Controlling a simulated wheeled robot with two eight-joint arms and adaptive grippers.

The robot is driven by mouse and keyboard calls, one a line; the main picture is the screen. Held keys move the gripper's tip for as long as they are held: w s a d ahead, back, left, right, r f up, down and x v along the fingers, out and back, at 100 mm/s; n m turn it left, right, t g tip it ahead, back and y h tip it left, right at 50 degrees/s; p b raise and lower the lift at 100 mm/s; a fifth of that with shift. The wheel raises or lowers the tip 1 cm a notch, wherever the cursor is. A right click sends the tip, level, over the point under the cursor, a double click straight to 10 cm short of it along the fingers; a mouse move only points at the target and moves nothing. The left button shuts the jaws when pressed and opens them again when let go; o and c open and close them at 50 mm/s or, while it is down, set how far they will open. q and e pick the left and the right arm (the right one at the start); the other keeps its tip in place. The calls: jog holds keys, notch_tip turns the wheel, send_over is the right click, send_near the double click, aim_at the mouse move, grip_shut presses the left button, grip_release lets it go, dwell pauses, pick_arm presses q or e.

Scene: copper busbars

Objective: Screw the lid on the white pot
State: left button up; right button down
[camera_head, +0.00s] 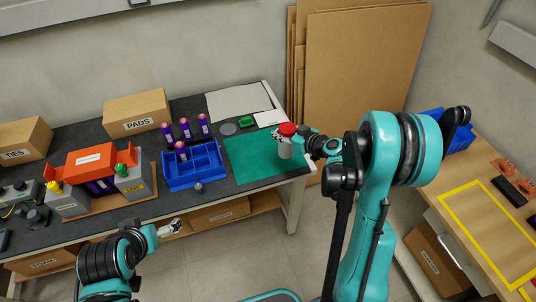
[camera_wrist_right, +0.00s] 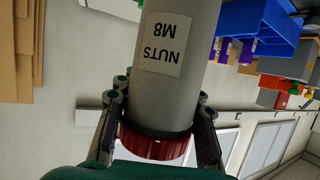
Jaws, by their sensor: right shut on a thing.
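The white pot (camera_head: 285,151), labelled NUTS M8, is upright over the right part of the green mat (camera_head: 248,160). The red lid (camera_head: 287,129) sits at its top, in line with it. In the right wrist view the pot (camera_wrist_right: 178,95) appears upside down, with a dark band between its body and the lid (camera_wrist_right: 155,149). My right gripper (camera_head: 298,140) comes from the right and is shut on the lid, a finger on each side. Whether the lid is threaded down cannot be seen. My left gripper (camera_head: 170,228) is in front of the bench, away from the pot; its opening is unclear.
A blue divided bin (camera_head: 193,168) stands left of the mat, with several purple cylinders behind it. A green box (camera_head: 246,122) and a grey disc (camera_head: 228,128) lie behind the mat. Cardboard sheets (camera_head: 362,65) lean right of the bench. The mat's left part is clear.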

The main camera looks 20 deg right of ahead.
jog(key=shift+a, duration=0.1)
jog(key=s+f+b+x, duration=0.1)
jog(key=b+x, duration=0.3)
jog(key=x, duration=0.9)
jog(key=shift+w+f, duration=0.15)
jog(key=shift+f, duration=0.5)
jog(key=shift+a, duration=0.15)
jog(key=shift+f+b, duration=1)
jog(key=shift+f, duration=1)
